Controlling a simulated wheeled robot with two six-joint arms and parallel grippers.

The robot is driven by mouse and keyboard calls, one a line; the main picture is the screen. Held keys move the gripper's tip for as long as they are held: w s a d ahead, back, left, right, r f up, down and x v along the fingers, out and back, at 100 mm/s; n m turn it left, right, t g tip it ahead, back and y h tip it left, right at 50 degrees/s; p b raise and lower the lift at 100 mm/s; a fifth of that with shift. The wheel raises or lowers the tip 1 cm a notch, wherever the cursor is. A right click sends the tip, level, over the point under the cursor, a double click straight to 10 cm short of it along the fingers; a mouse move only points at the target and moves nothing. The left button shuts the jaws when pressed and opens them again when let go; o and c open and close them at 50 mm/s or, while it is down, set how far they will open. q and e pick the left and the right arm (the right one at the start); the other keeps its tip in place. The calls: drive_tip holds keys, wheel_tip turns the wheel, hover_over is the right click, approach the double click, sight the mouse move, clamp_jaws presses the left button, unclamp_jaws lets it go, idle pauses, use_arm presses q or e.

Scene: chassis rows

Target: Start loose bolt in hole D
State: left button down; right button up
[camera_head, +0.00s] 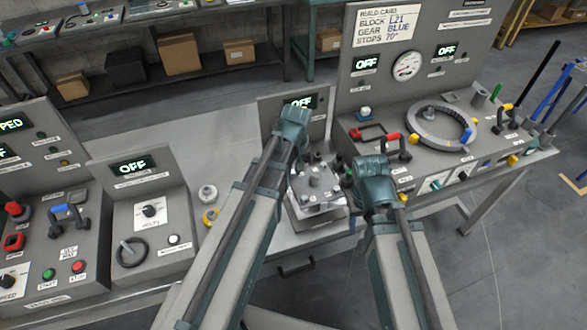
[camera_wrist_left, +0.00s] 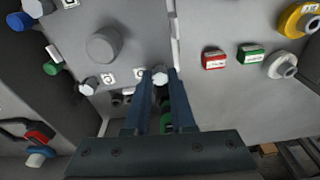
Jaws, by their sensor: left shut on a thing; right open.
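In the left wrist view my left gripper (camera_wrist_left: 158,84) is shut on a pale hex-headed bolt (camera_wrist_left: 160,75) between its fingertips. The bolt's shank is hidden. Just beyond it is a grey block (camera_wrist_left: 122,28) with a large round knob, small white letter labels (camera_wrist_left: 138,74) and another hex bolt (camera_wrist_left: 88,86). The letters are too small to read surely, so I cannot tell which hole is D. In the head view the block (camera_head: 318,188) sits between my arms. My right gripper (camera_head: 370,168) is just right of the block, open, its fingers mostly hidden.
Control panels with OFF displays (camera_head: 134,166) stand to the left. A console with a grey ring (camera_head: 441,126) and colored handles stands to the right. Red and green blocks (camera_wrist_left: 250,54) and a yellow ring (camera_wrist_left: 298,20) lie right of the fingers. Bare bench shows behind my left arm.

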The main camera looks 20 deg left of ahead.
idle(0.3)
use_arm(q)
drive_tip(key=m, duration=0.5)
drive_tip(key=shift+h, duration=0.3)
drive_tip(key=c, duration=0.7)
unclamp_jaws()
drive_tip(key=r+p, duration=0.4)
drive_tip(key=s+r+p, duration=0.1)
drive_tip(key=r+p, duration=0.8)
drive_tip(key=shift+s+r+p, duration=0.3)
drive_tip(key=shift+p, duration=0.05)
